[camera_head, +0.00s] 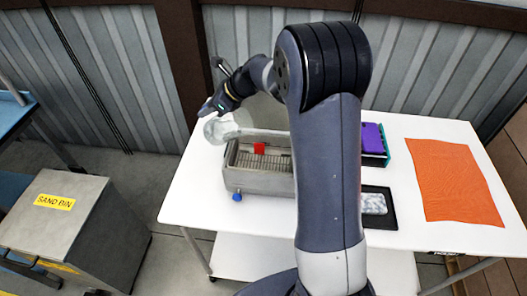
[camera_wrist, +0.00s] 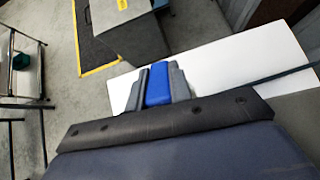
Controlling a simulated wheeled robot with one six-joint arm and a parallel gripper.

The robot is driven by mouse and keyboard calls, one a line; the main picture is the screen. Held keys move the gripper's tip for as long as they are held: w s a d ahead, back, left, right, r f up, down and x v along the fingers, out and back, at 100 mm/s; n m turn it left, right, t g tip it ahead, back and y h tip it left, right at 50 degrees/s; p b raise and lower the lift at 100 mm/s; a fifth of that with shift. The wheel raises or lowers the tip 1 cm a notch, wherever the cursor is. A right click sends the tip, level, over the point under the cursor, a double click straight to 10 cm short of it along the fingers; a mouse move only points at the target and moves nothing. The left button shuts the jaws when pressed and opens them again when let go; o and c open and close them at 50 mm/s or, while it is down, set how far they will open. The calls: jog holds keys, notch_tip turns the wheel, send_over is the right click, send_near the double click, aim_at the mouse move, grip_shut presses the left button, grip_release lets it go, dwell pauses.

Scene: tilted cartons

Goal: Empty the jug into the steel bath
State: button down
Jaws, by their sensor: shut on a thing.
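The steel bath (camera_head: 231,181) stands on the white table, left of my arm, open at the top. It has a rack-like inside, a red piece (camera_head: 259,149) and a blue knob (camera_head: 237,197) low on its front. The clear jug (camera_head: 220,129) is held above the table at the bath's far left corner. Its see-through body makes its tilt and any contents hard to tell. My gripper (camera_head: 211,106) is at the jug. In the wrist view its grey fingers are shut on a blue piece (camera_wrist: 158,84), which looks like the jug's handle.
A purple block (camera_head: 373,138) in a teal tray and a mottled grey block (camera_head: 374,204) in a black tray lie right of my arm. An orange cloth (camera_head: 455,180) covers the table's right side. A sand bin (camera_head: 65,205) stands on the floor at left.

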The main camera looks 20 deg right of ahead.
aim_at(241, 110)
jog(key=shift+s+d+f+t+y, duration=0.15)
jog(key=shift+d+f+t+y, duration=0.25)
jog(key=shift+y, duration=0.1)
jog(key=shift+s+d+r+t+y, duration=0.2)
jog(key=shift+s+d+t+y, duration=0.2)
jog(key=shift+d+y, duration=0.25)
dwell(0.4)
jog(key=shift+s+d+t+y+b, duration=0.4)
jog(key=shift+d+y+b, duration=0.35)
jog(key=shift+b, duration=1.1)
jog(key=shift+s+d+f+t+y+b, duration=0.1)
jog(key=shift+s+d+t+y+b, duration=0.2)
jog(key=shift+d+b, duration=0.55)
jog(key=shift+s+d+f+t+y+b, duration=0.1)
jog(key=shift+s+d+y+b, duration=0.3)
jog(key=shift+b, duration=0.8)
jog(key=shift+s+d+r+t+y+b, duration=0.3)
jog(key=shift+d+r+y+b, duration=0.1)
jog(key=shift+d+y+b, duration=0.3)
jog(key=shift+s+d+r+t+y+b, duration=0.35)
jog(key=shift+d+y+b, duration=0.2)
jog(key=shift+b, duration=0.25)
dwell(0.6)
